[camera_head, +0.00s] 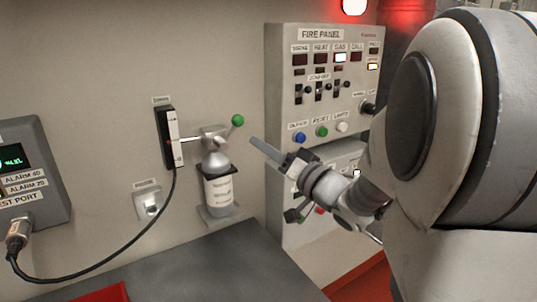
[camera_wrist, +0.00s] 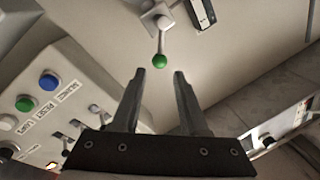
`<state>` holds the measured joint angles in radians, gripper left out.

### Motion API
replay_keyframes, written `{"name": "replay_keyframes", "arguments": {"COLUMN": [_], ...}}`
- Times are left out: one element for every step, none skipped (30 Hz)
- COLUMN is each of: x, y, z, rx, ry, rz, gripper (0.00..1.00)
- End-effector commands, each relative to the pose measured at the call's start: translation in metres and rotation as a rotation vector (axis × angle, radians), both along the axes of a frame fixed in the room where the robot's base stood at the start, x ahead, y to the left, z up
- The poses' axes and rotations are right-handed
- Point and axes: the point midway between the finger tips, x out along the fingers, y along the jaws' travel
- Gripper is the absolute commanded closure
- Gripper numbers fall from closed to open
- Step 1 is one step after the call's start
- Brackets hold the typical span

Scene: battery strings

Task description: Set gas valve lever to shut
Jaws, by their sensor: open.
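A lever with a green ball knob (camera_head: 238,120) points up and right from a grey valve body (camera_head: 210,137) above a small gas bottle (camera_head: 219,190) on the wall. In the wrist view the green knob (camera_wrist: 160,60) hangs at the end of a thin rod from a light wall plate (camera_wrist: 157,19). My gripper (camera_head: 257,143) is to the right of the knob and slightly lower in the head view. In the wrist view my gripper (camera_wrist: 160,72) is open and empty, with the knob appearing between and just past its fingertips. I cannot tell the exact gap.
A fire panel (camera_head: 316,85) with buttons and switches stands to the right, behind my arm. A gauge (camera_head: 170,138) is left of the valve, with a black cable (camera_head: 120,270) running to a test port box (camera_head: 30,180). A dark counter (camera_head: 215,265) lies below.

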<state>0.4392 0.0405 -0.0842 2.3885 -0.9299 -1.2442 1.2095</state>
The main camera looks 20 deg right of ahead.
Motion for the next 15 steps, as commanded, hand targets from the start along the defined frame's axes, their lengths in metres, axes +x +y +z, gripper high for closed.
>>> {"name": "replay_keyframes", "arguments": {"x": [-0.007, -0.010, -0.013, -0.015, -0.017, -0.019, -0.020, -0.021, -0.021, -0.021, -0.021, -0.021, -0.021, -0.021, -0.021], "y": [-0.004, -0.005, -0.006, -0.006, -0.007, -0.007, -0.008, -0.008, -0.008, -0.008, -0.008, -0.008, -0.008, -0.008, -0.008], "z": [-0.001, -0.001, -0.002, -0.002, -0.002, -0.002, -0.002, -0.002, -0.002, -0.002, -0.002, -0.002, -0.002, -0.002, -0.002], "rx": [-0.001, 0.000, 0.000, 0.000, -0.001, -0.001, -0.001, 0.000, 0.000, 0.000, 0.000, 0.000, 0.000, 0.000, 0.000], "ry": [-0.001, -0.001, -0.001, -0.001, 0.000, -0.001, -0.001, -0.001, -0.001, -0.001, -0.001, -0.001, -0.001, -0.001, -0.001], "rz": [-0.003, -0.003, -0.002, -0.002, -0.002, -0.001, -0.001, -0.001, -0.001, -0.001, -0.001, -0.001, -0.001, -0.001, -0.001], "gripper": [0.57, 0.57, 0.57, 0.57, 0.57, 0.57, 0.57, 0.57, 0.57, 0.57, 0.57, 0.57, 0.57, 0.57, 0.57]}}
